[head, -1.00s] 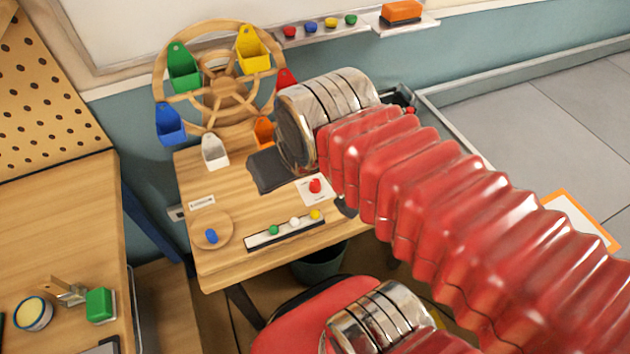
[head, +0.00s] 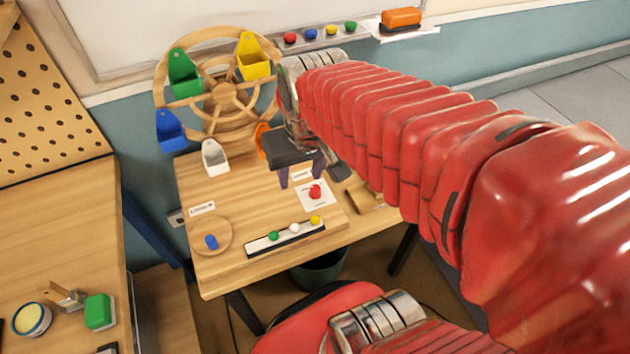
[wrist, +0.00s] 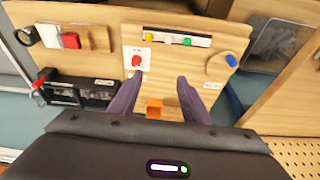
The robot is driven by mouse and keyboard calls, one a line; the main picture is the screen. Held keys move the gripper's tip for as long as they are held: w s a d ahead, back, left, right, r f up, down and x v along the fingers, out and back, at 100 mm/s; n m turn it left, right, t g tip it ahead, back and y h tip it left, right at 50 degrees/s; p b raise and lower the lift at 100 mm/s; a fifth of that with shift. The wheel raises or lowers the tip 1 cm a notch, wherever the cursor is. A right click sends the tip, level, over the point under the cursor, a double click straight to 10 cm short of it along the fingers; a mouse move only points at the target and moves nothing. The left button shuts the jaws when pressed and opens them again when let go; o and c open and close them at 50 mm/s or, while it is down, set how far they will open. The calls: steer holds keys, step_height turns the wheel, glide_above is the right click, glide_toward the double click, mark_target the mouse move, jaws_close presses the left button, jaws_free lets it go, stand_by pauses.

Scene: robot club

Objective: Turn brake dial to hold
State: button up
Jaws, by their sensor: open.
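A red dial (head: 315,191) sits on a white plate with small print on the wooden table, and also shows in the wrist view (wrist: 136,61). The print and the dial's setting are too small to read. My gripper (head: 302,177) is open and empty, its two purple fingers pointing down over the table, behind and left of the dial in the head view. In the wrist view the fingers (wrist: 157,88) are apart, and the dial lies beyond the left fingertip, not between them. An orange bin (wrist: 155,107) shows between the fingers lower down.
A wooden wheel (head: 222,95) with coloured bins stands at the table's back. A strip with green, white and yellow buttons (head: 294,230) lies in front of the dial. A blue knob (head: 211,242) on a round wooden disc is at left. A wooden block (head: 366,197) is at right.

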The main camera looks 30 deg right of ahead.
mark_target(315, 187)
steer(key=w+d+f+m+g+y, duration=0.4)
steer(key=w+d+f+m+g, duration=0.2)
steer(key=w+d, duration=0.7)
step_height(315, 187, down, 2)
steer(key=m, duration=0.2)
steer(key=shift+d+m, duration=0.3)
steer(key=shift+d, duration=0.05)
steer(key=shift+f, duration=0.2)
steer(key=x, duration=1.3)
steer(key=shift+a+f, duration=0.1)
steer(key=shift+f, duration=0.2)
steer(key=shift+c, duration=0.4)
steer(key=c, duration=1)
steer(key=shift+o, duration=0.2)
